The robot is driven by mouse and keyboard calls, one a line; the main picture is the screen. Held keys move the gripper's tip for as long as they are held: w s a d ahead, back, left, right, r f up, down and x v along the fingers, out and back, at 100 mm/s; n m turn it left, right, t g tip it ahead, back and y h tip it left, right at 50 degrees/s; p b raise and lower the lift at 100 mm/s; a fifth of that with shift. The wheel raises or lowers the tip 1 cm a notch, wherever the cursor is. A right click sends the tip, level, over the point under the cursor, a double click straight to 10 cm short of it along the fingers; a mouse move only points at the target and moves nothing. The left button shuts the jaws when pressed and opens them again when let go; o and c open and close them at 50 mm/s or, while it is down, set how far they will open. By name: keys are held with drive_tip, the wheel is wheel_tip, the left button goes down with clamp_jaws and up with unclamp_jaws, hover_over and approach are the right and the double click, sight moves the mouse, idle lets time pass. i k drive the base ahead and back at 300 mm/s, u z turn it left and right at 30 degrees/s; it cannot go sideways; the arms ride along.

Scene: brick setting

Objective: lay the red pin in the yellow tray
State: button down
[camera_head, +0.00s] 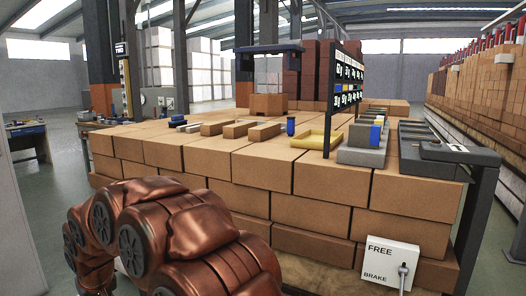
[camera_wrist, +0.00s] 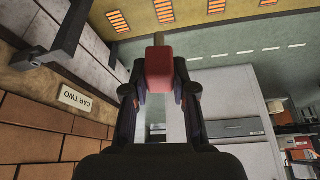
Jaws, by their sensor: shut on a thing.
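In the wrist view my gripper (camera_wrist: 159,85) is shut on the red pin (camera_wrist: 159,66), a red block-like head with a narrow stub beyond it. The pin sits between the two dark fingertips, and its lower part is hidden by the fingers. The yellow tray (camera_head: 309,139) lies on top of the brick stack in the head view, right of centre, partly behind a dark post. Its inside is too small to make out. My gripper is not visible in the head view, and the tray is not clearly visible in the wrist view.
A blue cylinder (camera_head: 291,126) stands left of the tray. Loose bricks (camera_head: 268,132) lie further left. A dark sign board (camera_head: 347,80) rises beside the tray, with grey blocks (camera_head: 362,157) to its right. A white brake box (camera_head: 390,263) is on the stack's front.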

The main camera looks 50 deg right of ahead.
sight(307, 145)
drive_tip(key=z, duration=1.15)
